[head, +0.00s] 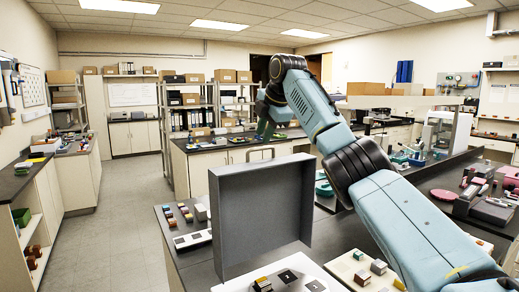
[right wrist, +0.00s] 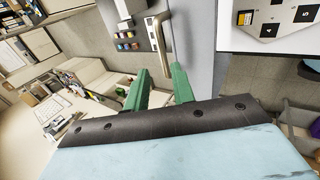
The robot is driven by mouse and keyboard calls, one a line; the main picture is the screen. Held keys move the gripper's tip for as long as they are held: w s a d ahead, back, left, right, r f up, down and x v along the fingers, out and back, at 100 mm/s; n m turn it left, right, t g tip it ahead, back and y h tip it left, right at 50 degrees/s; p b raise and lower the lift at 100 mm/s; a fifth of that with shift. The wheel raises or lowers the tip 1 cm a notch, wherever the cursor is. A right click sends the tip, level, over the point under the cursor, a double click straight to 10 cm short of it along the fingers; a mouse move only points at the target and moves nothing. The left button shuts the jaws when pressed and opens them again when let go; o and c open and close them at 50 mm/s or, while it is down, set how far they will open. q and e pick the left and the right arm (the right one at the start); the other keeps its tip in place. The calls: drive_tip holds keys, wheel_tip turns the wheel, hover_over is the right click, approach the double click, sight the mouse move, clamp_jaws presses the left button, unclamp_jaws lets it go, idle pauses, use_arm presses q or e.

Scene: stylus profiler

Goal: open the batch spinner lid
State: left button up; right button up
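The batch spinner lid (head: 258,215) is a grey, shallow box-shaped cover that stands upright at the back of the white spinner base (head: 232,287). Its metal handle (head: 262,153) is at the lid's top edge. In the right wrist view the handle (right wrist: 158,38) shows beside the grey lid (right wrist: 197,45). My right gripper (head: 266,128) is above and near the handle. Its green fingers (right wrist: 160,80) are apart with nothing clamped between them, and the handle's near end lies close to the gap. I cannot tell whether they touch it. My left gripper is not in view.
Small coloured blocks (head: 180,214) and a white block holder (head: 192,241) lie on the dark bench left of the lid. A white tray (head: 345,262) with blocks is to its right, under my right arm. Open floor (head: 115,225) lies left of the bench.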

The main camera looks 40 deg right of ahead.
drive_tip(key=v, duration=0.6)
drive_tip(key=shift+r, duration=0.25)
drive_tip(key=shift+s+a, duration=0.1)
